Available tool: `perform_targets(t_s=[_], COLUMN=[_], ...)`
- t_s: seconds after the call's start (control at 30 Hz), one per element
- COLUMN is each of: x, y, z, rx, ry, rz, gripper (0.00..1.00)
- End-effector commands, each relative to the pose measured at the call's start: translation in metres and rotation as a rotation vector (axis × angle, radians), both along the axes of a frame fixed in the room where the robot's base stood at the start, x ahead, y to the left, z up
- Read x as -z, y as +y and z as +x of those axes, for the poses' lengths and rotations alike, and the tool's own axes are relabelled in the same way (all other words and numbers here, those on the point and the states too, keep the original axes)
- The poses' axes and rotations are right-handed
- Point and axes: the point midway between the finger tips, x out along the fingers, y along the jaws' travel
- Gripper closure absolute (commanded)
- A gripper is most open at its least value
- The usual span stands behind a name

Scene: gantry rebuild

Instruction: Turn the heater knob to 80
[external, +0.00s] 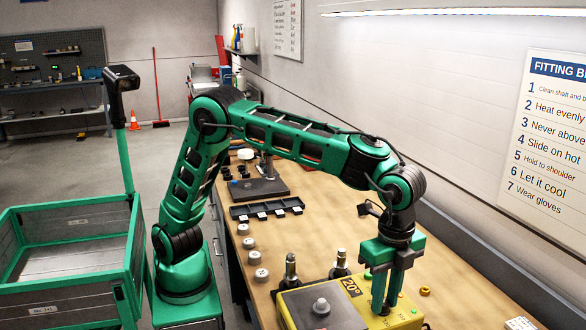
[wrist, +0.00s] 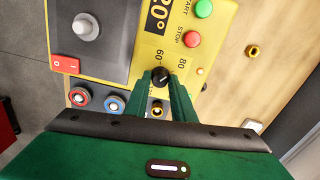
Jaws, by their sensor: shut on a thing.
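The heater (external: 402,319) is a yellow box with a grey top plate on the wooden bench, at the bottom of the external view. It also shows in the wrist view (wrist: 222,50), with a display (wrist: 158,17) reading 20°. The black heater knob (wrist: 160,77) sits on the panel beside printed marks 60 and 80; a small light line on it is too small to read exactly. My gripper (external: 382,306) points straight down over the heater. In the wrist view its green fingers are shut on the knob, one on each side.
Dark metal fittings (external: 290,270) stand behind the heater. A brass ring (external: 425,291) lies on the bench to its right.

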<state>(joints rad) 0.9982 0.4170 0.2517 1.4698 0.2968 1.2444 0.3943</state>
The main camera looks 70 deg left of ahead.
Motion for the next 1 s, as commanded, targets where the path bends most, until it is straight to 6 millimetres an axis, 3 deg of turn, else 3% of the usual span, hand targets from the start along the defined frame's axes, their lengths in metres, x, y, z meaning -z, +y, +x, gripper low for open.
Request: perform_targets(t_s=[0.4,1.0], x=[-0.0005,-0.0008], y=[0.0035,0.0042], z=[0.0041,0.0054], rx=[0.234,0.290], ry=[-0.003,-0.004], rz=[0.002,0.002], gripper=[1.00,1.00])
